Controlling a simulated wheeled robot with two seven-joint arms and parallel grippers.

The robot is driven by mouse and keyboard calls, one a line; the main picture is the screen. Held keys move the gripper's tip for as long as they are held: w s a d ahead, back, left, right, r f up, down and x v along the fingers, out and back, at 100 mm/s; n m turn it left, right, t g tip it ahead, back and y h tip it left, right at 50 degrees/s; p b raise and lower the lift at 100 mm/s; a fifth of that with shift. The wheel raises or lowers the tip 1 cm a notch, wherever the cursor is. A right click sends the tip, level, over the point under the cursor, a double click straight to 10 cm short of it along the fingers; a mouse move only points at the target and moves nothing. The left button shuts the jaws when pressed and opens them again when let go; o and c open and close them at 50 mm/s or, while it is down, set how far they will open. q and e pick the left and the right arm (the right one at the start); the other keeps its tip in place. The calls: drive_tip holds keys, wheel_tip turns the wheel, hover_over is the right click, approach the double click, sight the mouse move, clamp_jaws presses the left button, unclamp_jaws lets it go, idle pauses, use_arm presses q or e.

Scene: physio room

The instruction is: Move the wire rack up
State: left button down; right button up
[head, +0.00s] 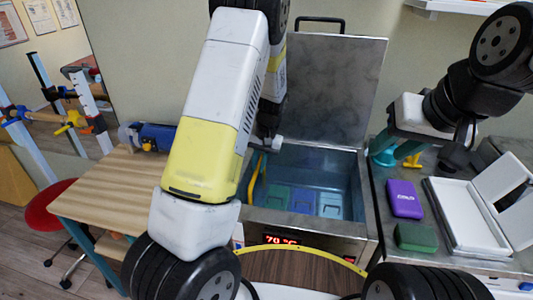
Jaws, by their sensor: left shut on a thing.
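The wire rack (257,179) shows as a yellow bar at the left inside the open water tank (308,232). Most of the rack is hidden by my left arm and the tank wall. Blue and green packs (303,200) lie low in the tank. My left gripper (268,141) is at the tank's back left, partly hidden behind my own forearm, and shut on the rack's upper part; the contact itself is hard to see. My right gripper (464,136) is above the right counter, away from the rack; its finger gap is not clear.
The tank's grey lid (335,85) stands open behind it. A purple box (404,198), a green block (416,236) and an open white case (465,215) are on the right counter. A wooden table (115,190) and red stool (45,205) stand left.

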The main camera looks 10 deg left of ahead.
use_arm(q)
drive_tip(key=shift+r, duration=0.15)
idle(0.4)
wheel_tip(320, 180, up, 15)
drive_tip(key=shift+r, duration=0.15)
idle(0.4)
drive_tip(key=c, duration=1.4)
unclamp_jaws()
wheel_tip(320, 180, up, 8)
drive_tip(key=d, duration=0.1)
drive_tip(key=shift+d+f, duration=0.2)
drive_tip(key=shift+d, duration=0.05)
